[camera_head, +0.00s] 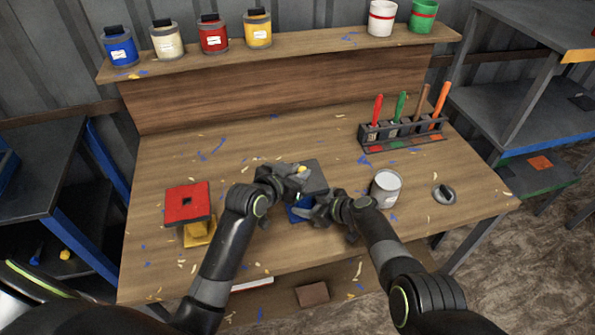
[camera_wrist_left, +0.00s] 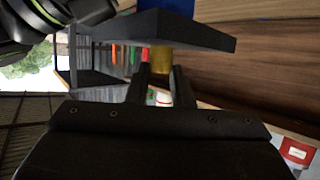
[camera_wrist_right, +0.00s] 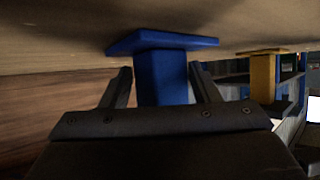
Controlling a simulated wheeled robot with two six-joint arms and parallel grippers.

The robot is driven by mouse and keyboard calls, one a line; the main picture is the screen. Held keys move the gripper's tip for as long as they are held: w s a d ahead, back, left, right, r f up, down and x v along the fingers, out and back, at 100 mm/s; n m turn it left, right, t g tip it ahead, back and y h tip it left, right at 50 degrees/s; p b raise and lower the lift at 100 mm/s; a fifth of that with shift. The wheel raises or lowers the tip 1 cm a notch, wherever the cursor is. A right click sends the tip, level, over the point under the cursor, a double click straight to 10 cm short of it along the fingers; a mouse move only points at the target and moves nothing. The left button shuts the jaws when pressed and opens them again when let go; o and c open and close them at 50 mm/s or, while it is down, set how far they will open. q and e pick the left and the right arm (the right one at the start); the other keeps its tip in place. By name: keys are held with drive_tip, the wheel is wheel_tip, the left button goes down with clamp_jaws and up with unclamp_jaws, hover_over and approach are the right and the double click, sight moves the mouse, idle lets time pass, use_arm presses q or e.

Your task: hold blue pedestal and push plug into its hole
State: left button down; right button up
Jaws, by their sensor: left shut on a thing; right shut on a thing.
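The blue pedestal (camera_head: 299,214) stands on the table with a dark grey square top (camera_head: 315,177). My right gripper (camera_head: 311,211) is shut on the pedestal's blue column, which shows between its fingers in the right wrist view (camera_wrist_right: 163,78). The yellow plug (camera_head: 302,169) is at the dark top. My left gripper (camera_head: 296,173) is shut on this plug, seen between the fingertips in the left wrist view (camera_wrist_left: 161,62). There the plug meets the face of the dark top (camera_wrist_left: 165,30). The hole is hidden, so how deep the plug sits cannot be told.
A yellow pedestal (camera_head: 200,233) with a red holed top (camera_head: 187,203) stands at left. A grey can (camera_head: 386,188) and a round lid (camera_head: 444,194) lie right of my right gripper. A tool rack (camera_head: 403,132) stands behind. Paint cans line the back shelf (camera_head: 300,48).

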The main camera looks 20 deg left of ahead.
use_arm(q)
drive_tip(key=shift+f, duration=0.3)
idle(0.4)
drive_tip(key=c, duration=1.2)
unclamp_jaws()
drive_tip(key=v, duration=1.2)
drive_tip(key=shift+r, duration=0.1)
use_arm(e)
drive_tip(key=o, duration=0.8)
drive_tip(key=shift+o, duration=0.2)
drive_tip(key=shift+d, duration=0.15)
